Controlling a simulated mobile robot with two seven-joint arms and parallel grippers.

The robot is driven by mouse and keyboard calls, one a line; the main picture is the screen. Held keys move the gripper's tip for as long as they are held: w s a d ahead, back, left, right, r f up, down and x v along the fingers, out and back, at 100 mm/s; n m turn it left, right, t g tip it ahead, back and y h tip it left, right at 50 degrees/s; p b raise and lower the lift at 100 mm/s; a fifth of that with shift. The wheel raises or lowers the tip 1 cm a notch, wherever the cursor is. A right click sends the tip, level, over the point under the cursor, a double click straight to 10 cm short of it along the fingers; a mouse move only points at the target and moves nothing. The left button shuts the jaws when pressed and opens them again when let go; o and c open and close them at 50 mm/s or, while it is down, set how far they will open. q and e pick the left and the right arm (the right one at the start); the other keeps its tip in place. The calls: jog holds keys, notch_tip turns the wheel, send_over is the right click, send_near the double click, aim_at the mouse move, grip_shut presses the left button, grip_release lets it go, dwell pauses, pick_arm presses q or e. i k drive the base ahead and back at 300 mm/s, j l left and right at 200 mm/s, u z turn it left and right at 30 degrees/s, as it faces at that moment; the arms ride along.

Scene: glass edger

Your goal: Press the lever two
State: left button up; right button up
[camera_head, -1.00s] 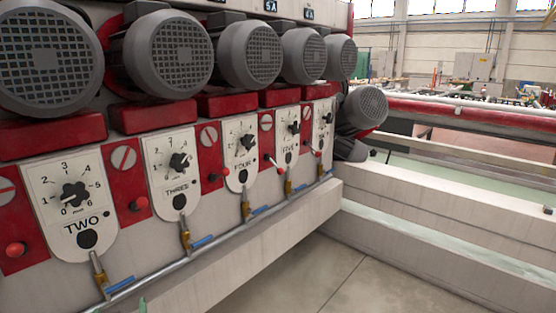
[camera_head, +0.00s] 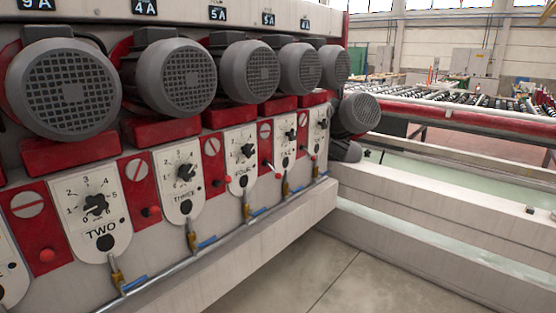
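The plate marked TWO (camera_head: 94,205) is on the machine front at the left. It is light-coloured, with a black dial knob (camera_head: 95,204) and a dark round hole below its label. A red ball-ended lever (camera_head: 47,255) sits on the red panel left of this plate. Another red ball-ended lever (camera_head: 151,212) sits between plates TWO and THREE. A blue valve handle (camera_head: 135,283) is on the pipe below plate TWO. I cannot tell from a label which of these is lever two. Neither of my grippers is in view.
Plate THREE (camera_head: 181,181) and further plates run off to the right. Large grey motors (camera_head: 65,88) on red mounts jut out above the plates. A pipe (camera_head: 215,245) runs along a pale ledge below. The floor (camera_head: 340,285) at bottom centre is clear.

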aim_at(47, 255)
jog(key=u, duration=1.45)
